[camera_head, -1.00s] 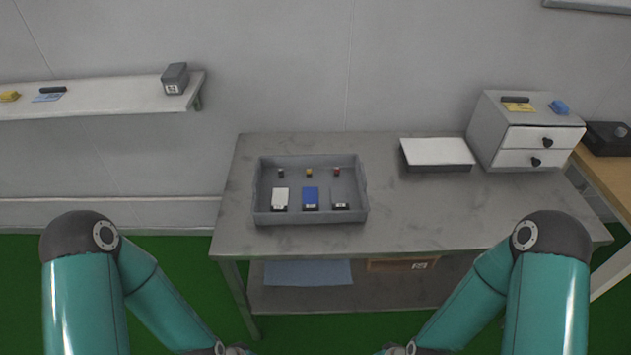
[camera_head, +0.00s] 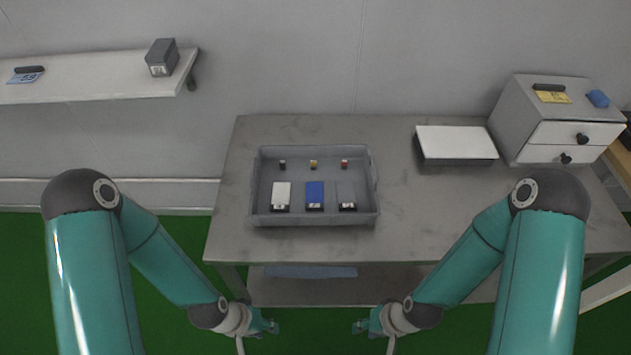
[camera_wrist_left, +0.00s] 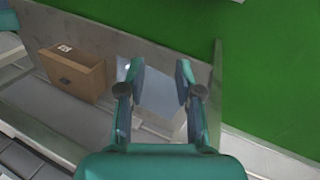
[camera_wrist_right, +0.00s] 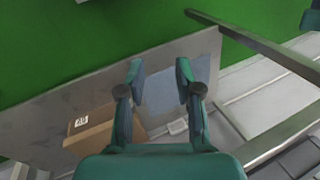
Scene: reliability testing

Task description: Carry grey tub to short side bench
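The grey tub (camera_head: 316,218) sits on the grey metal bench (camera_head: 235,240), left of the bench's middle. It holds a white, a blue and a grey block in its front row and three small pieces in its back row. My left gripper (camera_head: 272,328) is in front of the bench, below its top and apart from the tub. It is open and empty in the left wrist view (camera_wrist_left: 158,80). My right gripper (camera_head: 360,326) is also in front of the bench, open and empty in the right wrist view (camera_wrist_right: 158,78). Which surface is the short side bench I cannot tell.
A white-topped flat box (camera_head: 457,143) and a drawer unit (camera_head: 560,120) stand on the bench's right. A wall shelf (camera_head: 110,88) with a dark box (camera_head: 161,57) is at left. A wooden surface (camera_head: 618,160) shows at far right. A cardboard box (camera_wrist_left: 80,75) sits on the lower shelf.

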